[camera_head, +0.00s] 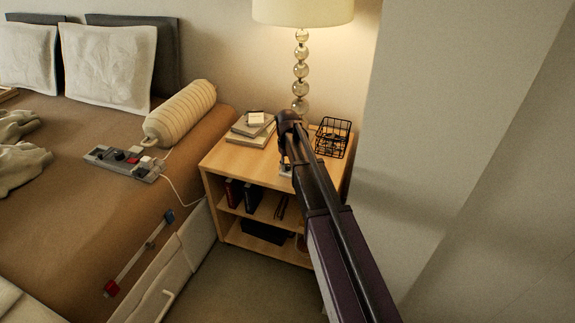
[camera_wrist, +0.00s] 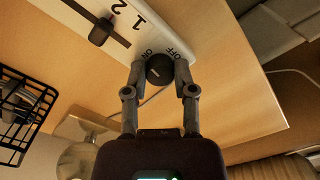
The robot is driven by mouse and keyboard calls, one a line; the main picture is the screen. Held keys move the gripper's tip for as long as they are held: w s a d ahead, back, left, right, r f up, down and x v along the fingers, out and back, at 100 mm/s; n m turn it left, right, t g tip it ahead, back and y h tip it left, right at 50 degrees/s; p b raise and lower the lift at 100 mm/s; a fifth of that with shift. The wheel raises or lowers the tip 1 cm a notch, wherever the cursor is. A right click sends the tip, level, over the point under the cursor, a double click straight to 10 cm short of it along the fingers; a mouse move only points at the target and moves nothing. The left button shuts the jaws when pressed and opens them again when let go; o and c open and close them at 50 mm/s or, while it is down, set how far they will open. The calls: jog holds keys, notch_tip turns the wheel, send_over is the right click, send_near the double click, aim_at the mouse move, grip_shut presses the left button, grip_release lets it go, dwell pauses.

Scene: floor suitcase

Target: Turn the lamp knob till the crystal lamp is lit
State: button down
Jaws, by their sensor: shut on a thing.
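The crystal lamp (camera_head: 301,70) stands at the back of the wooden bedside table, its stem a stack of clear balls. Its cream shade is cut by the top edge; it looks bright, with a warm glow on the wall. The lamp knob (camera_wrist: 160,72) is round and black, on a white panel (camera_wrist: 122,48) marked ON and OFF, beside a black slider (camera_wrist: 99,27) marked 1 and 2. My gripper (camera_wrist: 160,67) is shut on the knob, one finger on each side. In the head view my arm hides the knob and most of the panel.
A black wire basket (camera_head: 333,137) and stacked books (camera_head: 250,130) stand on the bedside table (camera_head: 235,158). Below are shelves with several objects. A wall rises close on the right. A bed (camera_head: 60,180) with a power strip (camera_head: 120,162) lies left.

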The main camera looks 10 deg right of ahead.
jog(key=shift+n, duration=0.9)
jog(key=shift+c, duration=2.2)
grip_release()
jog(key=shift+m, duration=0.3)
